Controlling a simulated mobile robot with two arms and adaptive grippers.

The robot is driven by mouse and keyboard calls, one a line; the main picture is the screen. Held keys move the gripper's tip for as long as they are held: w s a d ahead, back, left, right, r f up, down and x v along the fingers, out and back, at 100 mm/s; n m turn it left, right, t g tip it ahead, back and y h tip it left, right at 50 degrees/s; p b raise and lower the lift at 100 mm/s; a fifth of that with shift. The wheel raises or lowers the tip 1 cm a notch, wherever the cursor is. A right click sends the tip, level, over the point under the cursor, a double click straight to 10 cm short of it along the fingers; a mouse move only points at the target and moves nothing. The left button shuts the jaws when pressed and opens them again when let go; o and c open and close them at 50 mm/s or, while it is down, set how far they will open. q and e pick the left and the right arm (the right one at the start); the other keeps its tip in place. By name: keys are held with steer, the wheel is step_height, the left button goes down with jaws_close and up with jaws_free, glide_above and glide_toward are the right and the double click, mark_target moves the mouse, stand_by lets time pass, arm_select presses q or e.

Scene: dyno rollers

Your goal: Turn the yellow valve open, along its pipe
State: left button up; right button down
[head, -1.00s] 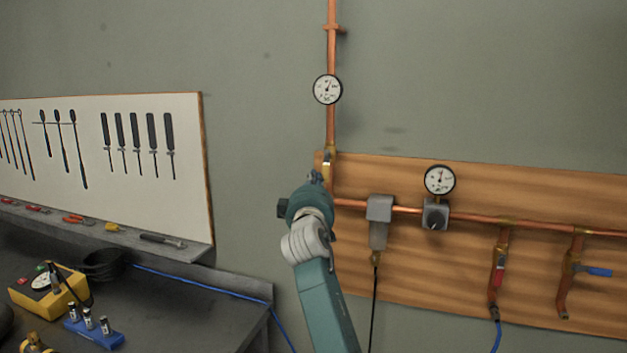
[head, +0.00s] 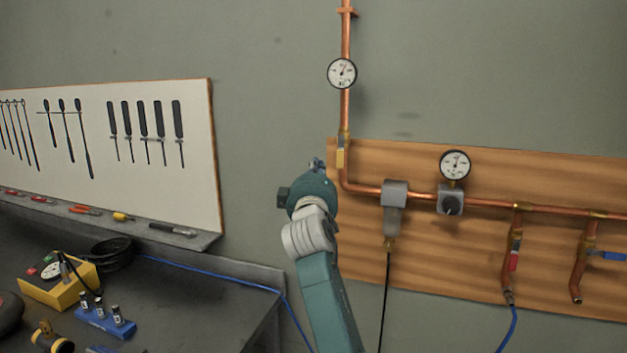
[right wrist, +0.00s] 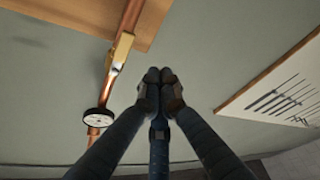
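The yellow valve (head: 341,157) sits on the vertical copper pipe (head: 345,112), at the left edge of the wooden board. Its yellow handle looks lined up with the pipe. The valve also shows in the right wrist view (right wrist: 123,47), left of my fingers, with the handle along the pipe there too. My right gripper (head: 318,164) is just left of the valve, apart from it and partly hidden by my own wrist. In the right wrist view its fingertips (right wrist: 160,78) are together, with nothing visible between them. My left gripper is not in view.
A gauge (head: 342,73) is on the pipe above the valve. A grey filter (head: 394,193), a regulator (head: 450,200), a red-handled valve (head: 514,260) and a blue-handled valve (head: 606,255) are to the right. A dark workbench (head: 190,300) stands at lower left.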

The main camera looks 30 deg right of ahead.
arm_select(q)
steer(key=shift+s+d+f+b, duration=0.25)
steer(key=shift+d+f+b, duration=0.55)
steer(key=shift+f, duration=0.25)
arm_select(e)
steer(key=v, duration=0.3)
steer(key=r+v, duration=0.1)
steer(key=v, duration=0.1)
steer(key=shift+s+a, duration=0.3)
steer(key=shift+s, duration=0.05)
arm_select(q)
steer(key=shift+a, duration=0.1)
arm_select(e)
steer(key=shift+w+a, duration=0.1)
steer(key=shift+f, duration=0.15)
